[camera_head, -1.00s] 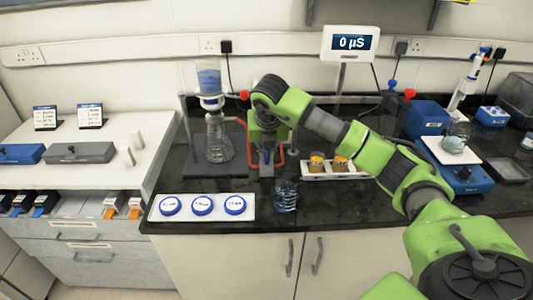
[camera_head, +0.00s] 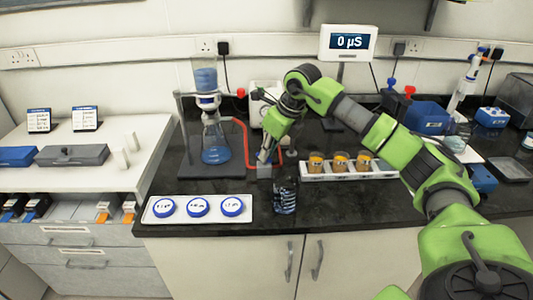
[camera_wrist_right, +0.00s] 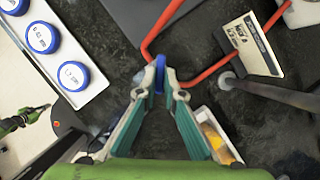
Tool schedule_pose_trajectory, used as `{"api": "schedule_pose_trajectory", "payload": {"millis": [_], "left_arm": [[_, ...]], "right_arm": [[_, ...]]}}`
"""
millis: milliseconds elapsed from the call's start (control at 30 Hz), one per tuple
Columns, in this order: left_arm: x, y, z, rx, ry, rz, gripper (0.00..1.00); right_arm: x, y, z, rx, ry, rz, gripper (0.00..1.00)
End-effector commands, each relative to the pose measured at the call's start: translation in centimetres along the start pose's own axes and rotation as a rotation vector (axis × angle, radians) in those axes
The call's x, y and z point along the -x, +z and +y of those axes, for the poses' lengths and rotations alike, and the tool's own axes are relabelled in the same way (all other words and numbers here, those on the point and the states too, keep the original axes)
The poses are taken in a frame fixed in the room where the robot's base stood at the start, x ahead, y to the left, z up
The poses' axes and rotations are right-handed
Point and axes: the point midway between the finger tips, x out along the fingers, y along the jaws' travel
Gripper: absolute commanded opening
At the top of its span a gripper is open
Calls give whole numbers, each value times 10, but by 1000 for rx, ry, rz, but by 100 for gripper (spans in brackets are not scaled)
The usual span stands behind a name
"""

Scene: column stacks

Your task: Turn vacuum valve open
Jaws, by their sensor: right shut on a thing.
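My right gripper (camera_head: 265,158) reaches down at the bench by the red tube. In the right wrist view its fingertips (camera_wrist_right: 160,76) are closed on a small blue valve handle (camera_wrist_right: 159,68), mostly hidden between them. The red tube (camera_wrist_right: 205,77) bends around the fingertips. A small label card (camera_wrist_right: 252,44) stands beside the valve; its text is too blurred to read surely. In the head view the red tube (camera_head: 247,140) runs by the filter flask (camera_head: 215,135), which holds blue liquid at its bottom. A blue-filled funnel (camera_head: 206,80) sits on the flask. My left gripper is not in view.
A white tray with blue-lidded dishes (camera_head: 246,218) lies front left. A glass beaker (camera_head: 285,196) stands close to the gripper. A white rack (camera_head: 316,177) with amber-topped jars is to the right. A white device (camera_head: 258,100) stands behind the gripper.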

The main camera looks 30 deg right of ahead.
Motion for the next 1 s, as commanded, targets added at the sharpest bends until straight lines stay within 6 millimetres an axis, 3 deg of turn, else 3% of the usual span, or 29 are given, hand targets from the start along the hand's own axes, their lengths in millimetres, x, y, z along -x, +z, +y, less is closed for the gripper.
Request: {"api": "schedule_pose_trajectory", "payload": {"millis": [600, 1000], "left_arm": [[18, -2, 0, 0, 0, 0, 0], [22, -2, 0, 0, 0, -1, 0]], "right_arm": [[2, 4, -6, 493, 203, -3, 0], [0, 4, -7, 645, 264, -3, 0]]}}
